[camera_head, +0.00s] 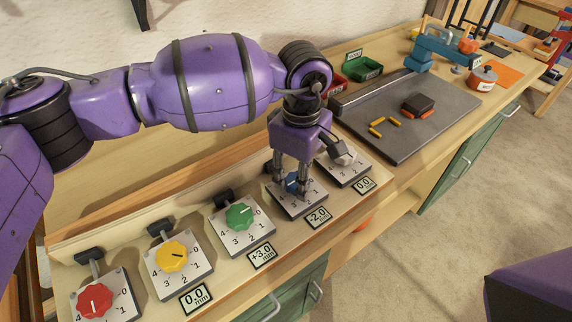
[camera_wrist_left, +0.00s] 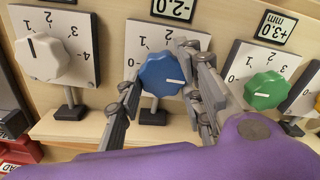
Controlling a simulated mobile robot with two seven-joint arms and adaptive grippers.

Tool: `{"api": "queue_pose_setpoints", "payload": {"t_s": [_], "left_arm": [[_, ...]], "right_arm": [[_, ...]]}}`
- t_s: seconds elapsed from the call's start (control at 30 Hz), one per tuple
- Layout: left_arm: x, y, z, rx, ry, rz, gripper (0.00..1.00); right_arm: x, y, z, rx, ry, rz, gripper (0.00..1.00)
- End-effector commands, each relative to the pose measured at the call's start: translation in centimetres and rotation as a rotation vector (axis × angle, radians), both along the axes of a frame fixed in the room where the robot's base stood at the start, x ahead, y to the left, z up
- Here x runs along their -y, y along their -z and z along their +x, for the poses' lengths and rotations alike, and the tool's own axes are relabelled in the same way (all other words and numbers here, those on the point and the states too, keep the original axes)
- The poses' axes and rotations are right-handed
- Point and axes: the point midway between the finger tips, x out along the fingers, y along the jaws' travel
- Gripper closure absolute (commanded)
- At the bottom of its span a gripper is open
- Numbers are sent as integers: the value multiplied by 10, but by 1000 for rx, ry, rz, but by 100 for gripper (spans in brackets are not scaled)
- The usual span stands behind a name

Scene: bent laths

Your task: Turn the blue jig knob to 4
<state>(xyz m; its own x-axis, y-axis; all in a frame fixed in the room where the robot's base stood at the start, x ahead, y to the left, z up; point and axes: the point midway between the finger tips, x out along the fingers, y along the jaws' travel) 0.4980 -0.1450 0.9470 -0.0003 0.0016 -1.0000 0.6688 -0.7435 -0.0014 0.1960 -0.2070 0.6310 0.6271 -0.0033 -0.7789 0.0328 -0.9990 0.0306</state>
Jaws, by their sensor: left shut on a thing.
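The blue jig knob (camera_head: 291,183) sits on its grey dial plate, fourth from the left in the row. My left gripper (camera_head: 290,180) reaches down over it, and its fingers are shut on the knob. In the left wrist view the blue knob (camera_wrist_left: 161,73) shows between the two fingers (camera_wrist_left: 160,88). Its white pointer line points right and slightly down, to the side where the high numbers lie. The fingers hide the numeral there, so I cannot read the exact setting. The display beside this dial (camera_head: 318,217) reads -2.0. My right gripper is not visible.
Red (camera_head: 95,301), yellow (camera_head: 172,256) and green (camera_head: 240,216) knobs stand to the left. A white knob (camera_head: 342,154) stands close on the right. A grey board (camera_head: 440,120) with yellow pieces and a dark block lies beyond.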

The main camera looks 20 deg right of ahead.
Motion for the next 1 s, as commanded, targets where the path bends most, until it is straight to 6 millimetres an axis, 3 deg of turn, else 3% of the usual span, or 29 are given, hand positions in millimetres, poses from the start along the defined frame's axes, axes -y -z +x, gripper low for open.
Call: {"api": "queue_pose_setpoints", "payload": {"t_s": [0.4, 0.43, 0.53, 0.83, 1.0], "left_arm": [[3, -5, 4, 14, 6, -12, 91], [3, -5, 4, 14, 6, -12, 63], [3, -5, 4, 12, 5, -10, 50], [1, -3, 1, 5, 6, -6, 50], [2, -18, 2, 6, 6, -5, 50]], "right_arm": [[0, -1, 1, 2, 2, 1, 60], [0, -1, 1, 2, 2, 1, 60], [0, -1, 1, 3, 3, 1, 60], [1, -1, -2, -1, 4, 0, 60], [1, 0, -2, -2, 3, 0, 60]]}}
